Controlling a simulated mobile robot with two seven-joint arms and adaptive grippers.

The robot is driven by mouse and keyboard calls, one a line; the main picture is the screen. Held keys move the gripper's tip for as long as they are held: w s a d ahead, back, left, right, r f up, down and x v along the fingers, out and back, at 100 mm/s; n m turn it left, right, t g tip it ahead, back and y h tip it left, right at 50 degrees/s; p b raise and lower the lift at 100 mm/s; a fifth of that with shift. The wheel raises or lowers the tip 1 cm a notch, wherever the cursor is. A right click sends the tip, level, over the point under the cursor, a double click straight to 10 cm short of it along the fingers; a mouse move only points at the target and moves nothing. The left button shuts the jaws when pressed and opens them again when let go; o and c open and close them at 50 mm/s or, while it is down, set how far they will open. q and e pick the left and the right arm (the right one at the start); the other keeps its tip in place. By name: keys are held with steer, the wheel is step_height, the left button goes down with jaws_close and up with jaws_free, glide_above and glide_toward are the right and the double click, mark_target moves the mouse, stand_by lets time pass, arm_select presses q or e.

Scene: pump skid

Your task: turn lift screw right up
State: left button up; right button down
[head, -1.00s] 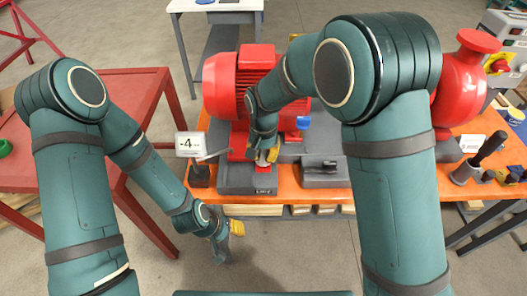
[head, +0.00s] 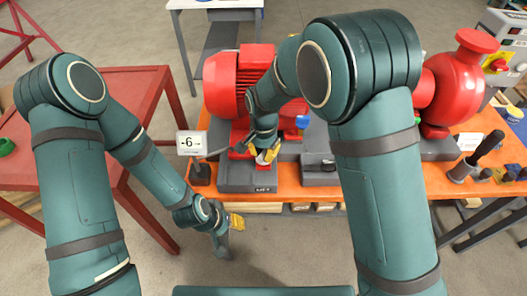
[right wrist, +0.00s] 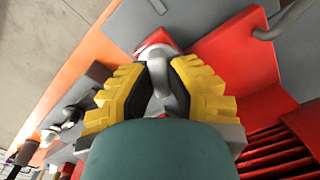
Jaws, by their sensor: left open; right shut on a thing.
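My right gripper (head: 268,155) reaches down at the front of the red motor (head: 232,78). In the right wrist view its yellow-padded fingers (right wrist: 160,92) are shut on a grey metal piece, the lift screw (right wrist: 167,75), with a bit of red beside its top. The fingers and wrist hide most of the screw. A grey block (head: 245,178) labelled LIFT lies just in front of it. A small display (head: 190,143) on a dark stand left of the motor reads -6. My left gripper (head: 236,222) is open and empty, hanging in front of the bench's edge.
The orange bench (head: 305,193) carries a red pump (head: 458,85) at right and a dark-handled tool (head: 480,155). A blue-topped part (head: 302,122) is close to the right gripper.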

mark_target(264, 153)
steer(key=shift+s+f, duration=0.1)
steer(key=shift+f, duration=0.05)
steer(key=c, duration=0.9)
jaws_free()
steer(key=shift+c, duration=0.2)
steer(key=shift+r, duration=0.2)
steer(key=shift+r, duration=0.35)
step_height(264, 153, up, 11)
